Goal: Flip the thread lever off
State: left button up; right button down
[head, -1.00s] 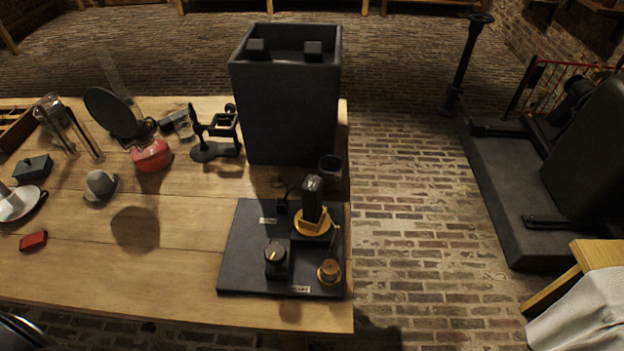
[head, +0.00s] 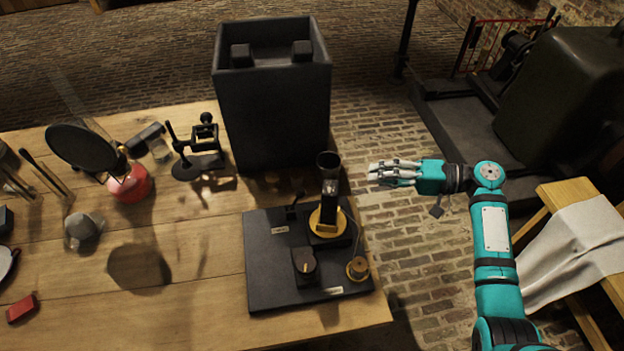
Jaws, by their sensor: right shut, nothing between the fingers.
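A black board (head: 265,270) lies at the right end of the wooden table. A small black lever (head: 294,201) stands at its back, its tip leaning to the right, beside a small pale label (head: 280,230) too small to read. A black knob (head: 304,262) with a pale pointer line sits at the front. A dark upright block on a yellow round base (head: 327,222) stands to the right of the lever. My right gripper (head: 374,174) is shut and empty, past the table's right edge, to the right of the board and apart from it. My left gripper is out of view.
A tall black open box (head: 272,120) stands behind the board. A dark cup (head: 328,162) is near its front right corner. A small yellow-based part (head: 357,268) sits at the board's right edge.

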aim_at(296, 200)
jog(key=p+x, duration=0.1)
jog(key=x, duration=0.3)
jog(key=s+p+x, duration=0.1)
jog(key=x, duration=0.3)
jog(key=p+x, duration=0.1)
jog(key=x, duration=0.2)
jog(key=shift+s+a+f+p, duration=0.15)
jog(key=shift+s+a+p, duration=0.1)
jog(key=shift+a+p, duration=0.2)
jog(key=shift+s+a+f, duration=0.1)
jog(key=shift+s+a, duration=0.3)
jog(key=shift+a, duration=0.1)
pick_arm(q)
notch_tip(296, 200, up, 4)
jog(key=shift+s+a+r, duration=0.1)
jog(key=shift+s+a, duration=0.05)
pick_arm(e)
jog(key=shift+a+f, duration=0.1)
